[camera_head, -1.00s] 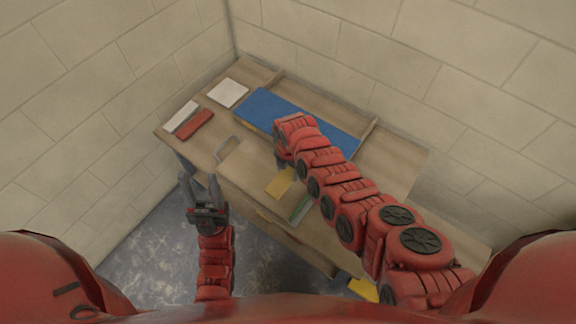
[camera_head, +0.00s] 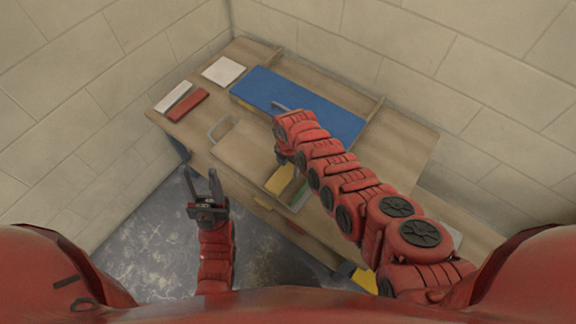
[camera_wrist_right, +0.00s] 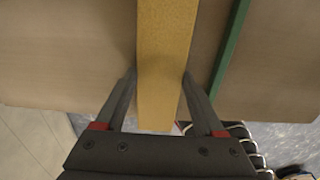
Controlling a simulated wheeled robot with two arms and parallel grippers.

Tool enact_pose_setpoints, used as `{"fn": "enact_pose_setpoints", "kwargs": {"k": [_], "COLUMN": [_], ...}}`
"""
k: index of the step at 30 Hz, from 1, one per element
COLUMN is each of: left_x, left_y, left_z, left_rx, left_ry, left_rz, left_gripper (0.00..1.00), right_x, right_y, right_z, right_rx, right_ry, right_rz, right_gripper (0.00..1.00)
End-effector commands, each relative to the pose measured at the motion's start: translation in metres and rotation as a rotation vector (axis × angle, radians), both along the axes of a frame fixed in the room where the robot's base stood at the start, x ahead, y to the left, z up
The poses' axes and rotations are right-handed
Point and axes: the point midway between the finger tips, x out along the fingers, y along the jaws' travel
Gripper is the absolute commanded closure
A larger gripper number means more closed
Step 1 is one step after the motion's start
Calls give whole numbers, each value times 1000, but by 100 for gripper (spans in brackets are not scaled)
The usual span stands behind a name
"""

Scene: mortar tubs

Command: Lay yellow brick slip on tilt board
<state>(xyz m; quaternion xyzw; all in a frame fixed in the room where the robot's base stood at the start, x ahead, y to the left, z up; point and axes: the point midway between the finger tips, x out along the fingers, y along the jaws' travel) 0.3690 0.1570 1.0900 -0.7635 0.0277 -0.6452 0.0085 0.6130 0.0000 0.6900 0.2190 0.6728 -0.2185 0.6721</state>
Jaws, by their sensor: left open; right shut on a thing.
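The yellow brick slip (camera_wrist_right: 165,45) is a long flat strip in the right wrist view. My right gripper (camera_wrist_right: 159,80) is shut on it, one finger along each side. In the head view the yellow piece (camera_head: 281,179) shows below my right wrist, over the front of the wooden bench; the arm hides the fingers. A blue board (camera_head: 330,118) lies at the back of the bench; I cannot tell whether it is the tilt board. My left gripper (camera_head: 203,182) is open and empty, in front of the bench over the floor.
A green strip (camera_wrist_right: 231,45) runs beside the yellow one. A white square (camera_head: 223,71), a pale strip (camera_head: 175,97) and a red strip (camera_head: 187,104) lie at the bench's left. A wooden piece with a grey handle (camera_head: 219,128) is near the front. Walls stand behind and left.

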Motion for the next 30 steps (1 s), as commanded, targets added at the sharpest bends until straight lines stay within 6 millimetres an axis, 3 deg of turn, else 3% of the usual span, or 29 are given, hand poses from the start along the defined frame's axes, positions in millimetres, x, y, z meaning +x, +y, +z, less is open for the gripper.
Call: {"fn": "enact_pose_setpoints", "kwargs": {"k": [28,29,30], "left_x": [0,0,0], "left_y": [0,0,0], "left_z": [-10,-9,-9], "left_rx": [0,0,0], "left_ry": [0,0,0], "left_rz": [0,0,0], "left_gripper": [50,50,50], "right_x": [1,1,0], "right_y": [0,0,0], "right_z": [-11,-10,-10], "right_rx": [0,0,0], "right_ry": [0,0,0], "right_rz": [-1,-1,-1], "right_gripper": [100,24,17]}}
